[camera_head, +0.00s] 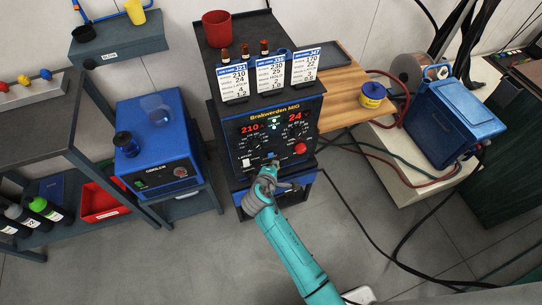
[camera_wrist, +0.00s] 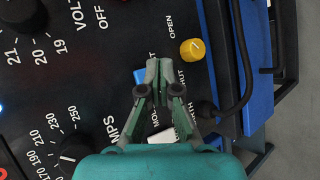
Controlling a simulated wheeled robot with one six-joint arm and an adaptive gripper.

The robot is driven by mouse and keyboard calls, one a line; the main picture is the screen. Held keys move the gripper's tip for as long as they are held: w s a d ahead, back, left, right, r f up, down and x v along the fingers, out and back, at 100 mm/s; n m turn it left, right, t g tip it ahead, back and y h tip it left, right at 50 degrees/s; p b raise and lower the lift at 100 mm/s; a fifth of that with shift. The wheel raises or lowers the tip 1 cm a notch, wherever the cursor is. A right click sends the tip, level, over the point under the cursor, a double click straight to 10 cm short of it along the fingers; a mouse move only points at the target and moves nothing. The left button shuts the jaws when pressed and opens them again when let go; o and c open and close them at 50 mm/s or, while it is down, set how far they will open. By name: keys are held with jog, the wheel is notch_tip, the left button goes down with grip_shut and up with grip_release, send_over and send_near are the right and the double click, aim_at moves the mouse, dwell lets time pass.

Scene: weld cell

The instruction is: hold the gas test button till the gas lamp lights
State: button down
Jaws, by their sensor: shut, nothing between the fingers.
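The welding machine (camera_head: 257,112) has a black front panel with lit red readouts, 210 and 24. Small pale lit lamps (camera_head: 274,121) show between the readouts; their labels are too small to read. My gripper (camera_head: 268,166) is at the lower middle of the panel. In the wrist view my gripper (camera_wrist: 160,64) is shut and empty, its tips over or beside a small blue button (camera_wrist: 140,76). The fingers cover part of the button and most of its label, so I cannot tell whether they touch or press it.
A yellow knob (camera_wrist: 192,49) marked OPEN and SHUT sits close to my fingertips. A white switch (camera_wrist: 160,136) is partly behind my fingers. A red button (camera_head: 300,148) is at the panel's right. The blue cooler (camera_head: 156,143) stands left. Cables lie on the floor at right.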

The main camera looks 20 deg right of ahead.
jog(key=shift+s, duration=2.15)
jog(key=s+f+m+t+y, duration=0.2)
jog(key=s+m+y, duration=0.25)
jog(key=s, duration=1.75)
jog(key=s+r+m+t+y, duration=0.2)
jog(key=s+r+m, duration=0.6)
jog(key=s+r, duration=1.1)
notch_tip(320, 180, up, 3)
jog(key=shift+d+r+t, duration=0.15)
jog(key=shift+r+t, duration=0.05)
jog(key=shift+t, duration=0.4)
jog(key=shift+d, duration=0.15)
